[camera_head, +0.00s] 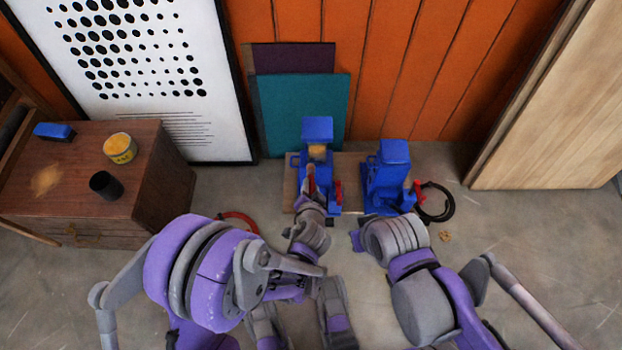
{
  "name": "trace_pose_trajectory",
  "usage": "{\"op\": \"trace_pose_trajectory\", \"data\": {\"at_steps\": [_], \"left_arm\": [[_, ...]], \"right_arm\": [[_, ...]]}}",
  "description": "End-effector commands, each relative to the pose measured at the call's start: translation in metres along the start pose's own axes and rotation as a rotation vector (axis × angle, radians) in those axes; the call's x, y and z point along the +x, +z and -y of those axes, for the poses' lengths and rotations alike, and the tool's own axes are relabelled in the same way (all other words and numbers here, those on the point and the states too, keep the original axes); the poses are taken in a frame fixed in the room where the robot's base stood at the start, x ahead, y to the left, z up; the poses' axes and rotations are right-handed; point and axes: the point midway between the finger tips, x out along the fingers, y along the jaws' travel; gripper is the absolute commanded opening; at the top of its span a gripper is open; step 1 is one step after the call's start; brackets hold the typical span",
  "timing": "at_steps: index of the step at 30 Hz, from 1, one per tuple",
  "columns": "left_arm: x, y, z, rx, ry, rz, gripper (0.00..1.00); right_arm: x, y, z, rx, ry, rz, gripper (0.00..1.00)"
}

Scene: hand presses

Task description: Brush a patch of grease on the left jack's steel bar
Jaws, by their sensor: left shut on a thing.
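The left jack (317,130) is blue and stands upright on a board on the floor. A yellowish patch (318,152) shows on its front, below the blue top; its steel bar is not clearly made out. My left gripper (311,192) is in front of this jack, shut on a thin brownish thing, likely the brush (311,172), whose far end is close to the yellowish patch. I cannot tell whether it touches. My right gripper's fingers are not clearly visible.
A second blue jack (386,180) stands to the right, with a black hose (435,203) beside it. The wooden cabinet (150,190) also carries a black cup (106,185) and a blue block (54,131). A red ring (240,222) lies on the floor.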

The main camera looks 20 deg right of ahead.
Motion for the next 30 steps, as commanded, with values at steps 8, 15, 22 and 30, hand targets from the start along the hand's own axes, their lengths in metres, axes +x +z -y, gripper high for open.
{"op": "trace_pose_trajectory", "data": {"at_steps": [8,15,22,30], "left_arm": [[-0.017,0.008,-0.007,0.000,0.001,-0.001,0.00],[-0.017,0.008,-0.007,0.000,0.000,-0.001,0.00],[-0.024,0.012,-0.011,0.001,0.000,-0.001,0.00],[-0.041,0.021,-0.018,0.001,0.001,-0.001,0.00]], "right_arm": [[0.002,0.000,0.000,0.000,0.000,0.000,0.00],[0.002,0.000,0.000,0.000,0.000,0.000,0.00],[0.003,0.001,0.000,0.000,0.000,0.000,0.00],[0.007,0.001,0.000,0.000,0.000,0.001,0.00]]}}
